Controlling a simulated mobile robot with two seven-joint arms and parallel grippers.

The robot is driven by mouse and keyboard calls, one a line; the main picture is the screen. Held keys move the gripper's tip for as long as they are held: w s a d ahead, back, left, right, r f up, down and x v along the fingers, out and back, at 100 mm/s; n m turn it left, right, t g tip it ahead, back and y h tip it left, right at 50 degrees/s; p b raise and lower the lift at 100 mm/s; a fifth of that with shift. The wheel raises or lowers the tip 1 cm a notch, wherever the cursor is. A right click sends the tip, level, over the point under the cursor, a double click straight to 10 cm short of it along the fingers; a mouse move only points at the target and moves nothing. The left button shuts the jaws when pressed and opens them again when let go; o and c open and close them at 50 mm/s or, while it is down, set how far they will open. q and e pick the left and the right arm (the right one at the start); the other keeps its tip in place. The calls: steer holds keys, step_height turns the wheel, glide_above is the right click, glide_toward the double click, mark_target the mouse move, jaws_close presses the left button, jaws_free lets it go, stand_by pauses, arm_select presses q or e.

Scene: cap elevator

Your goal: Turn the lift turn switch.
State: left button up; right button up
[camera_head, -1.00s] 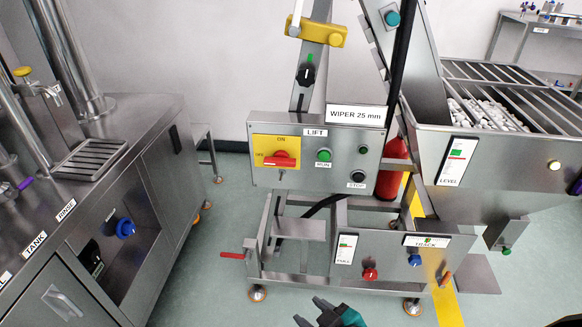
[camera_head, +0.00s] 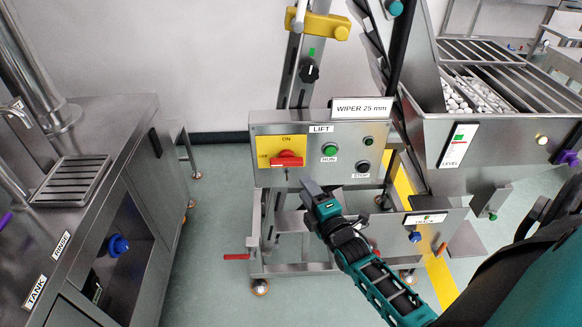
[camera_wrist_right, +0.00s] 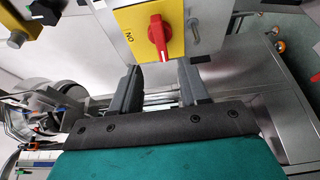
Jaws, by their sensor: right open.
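The lift turn switch is a red knob (camera_head: 287,159) on a yellow plate (camera_head: 272,144) at the left of the grey LIFT panel (camera_head: 345,132). In the head view its handle lies about level, below the word ON. My right gripper (camera_head: 312,190) is just below and right of the knob, close to the panel and apart from the knob. In the right wrist view the red knob (camera_wrist_right: 158,38) lies ahead, between and beyond the two open fingers (camera_wrist_right: 160,85). Nothing is between the fingers. My left gripper is not in view.
The panel also bears a green RUN button (camera_head: 330,149) and a black STOP button (camera_head: 363,166). A small key-like part (camera_wrist_right: 194,25) sits beside the yellow plate. A steel tank bench (camera_head: 110,125) stands left, a hopper of white caps (camera_head: 485,95) right.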

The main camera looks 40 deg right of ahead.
mark_target(289, 165)
steer(key=w, duration=0.3)
steer(key=w+d, duration=0.1)
steer(key=w, duration=0.5)
steer(key=shift+w+d+b, duration=0.2)
steer(key=shift+w+b, duration=0.1)
steer(key=shift+b, duration=0.1)
steer(key=shift+c, duration=0.3)
jaws_close()
